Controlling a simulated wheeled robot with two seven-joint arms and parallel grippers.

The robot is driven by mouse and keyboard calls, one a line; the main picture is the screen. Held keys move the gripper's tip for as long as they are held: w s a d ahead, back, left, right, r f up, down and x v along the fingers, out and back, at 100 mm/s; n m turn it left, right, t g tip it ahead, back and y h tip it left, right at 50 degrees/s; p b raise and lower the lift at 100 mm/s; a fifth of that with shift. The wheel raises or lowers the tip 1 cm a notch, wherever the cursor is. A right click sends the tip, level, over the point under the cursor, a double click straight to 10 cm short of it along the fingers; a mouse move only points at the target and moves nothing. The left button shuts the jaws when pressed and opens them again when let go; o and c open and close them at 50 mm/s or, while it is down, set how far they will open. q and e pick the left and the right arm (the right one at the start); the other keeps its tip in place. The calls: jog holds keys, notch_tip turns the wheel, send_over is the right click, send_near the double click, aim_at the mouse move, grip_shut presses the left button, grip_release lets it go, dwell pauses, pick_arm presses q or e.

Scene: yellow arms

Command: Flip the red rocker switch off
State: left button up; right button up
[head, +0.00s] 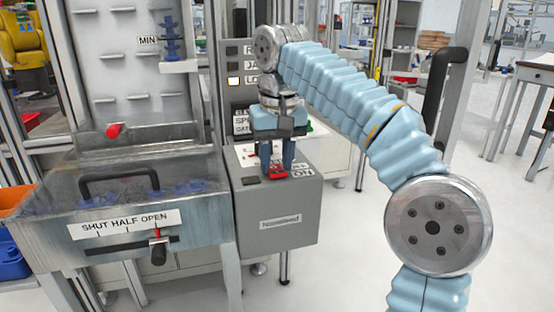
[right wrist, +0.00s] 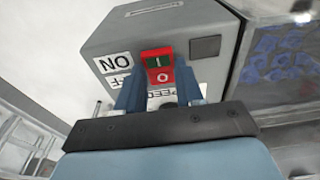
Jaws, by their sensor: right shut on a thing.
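The red rocker switch (head: 278,172) sits on the sloped top of a grey control box (head: 290,212) in the head view. In the right wrist view the rocker switch (right wrist: 158,68) shows a green half marked I and a red half marked O. My right gripper (head: 276,168) points down at it, its blue fingers on either side of the switch. In the right wrist view the fingertips (right wrist: 159,85) close on the switch near its O end. Which half is pressed in, I cannot tell. My left gripper is not in view.
A dark square (head: 250,180) lies beside the switch, with an ON label (head: 303,172) on its other side. A metal bin marked SHUT HALF OPEN (head: 200,232) stands at left. A grey panel with lit indicator (head: 233,81) rises behind.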

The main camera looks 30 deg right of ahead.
jog(key=o, duration=1)
jog(key=shift+o, duration=0.2)
jog(key=shift+s, duration=0.1)
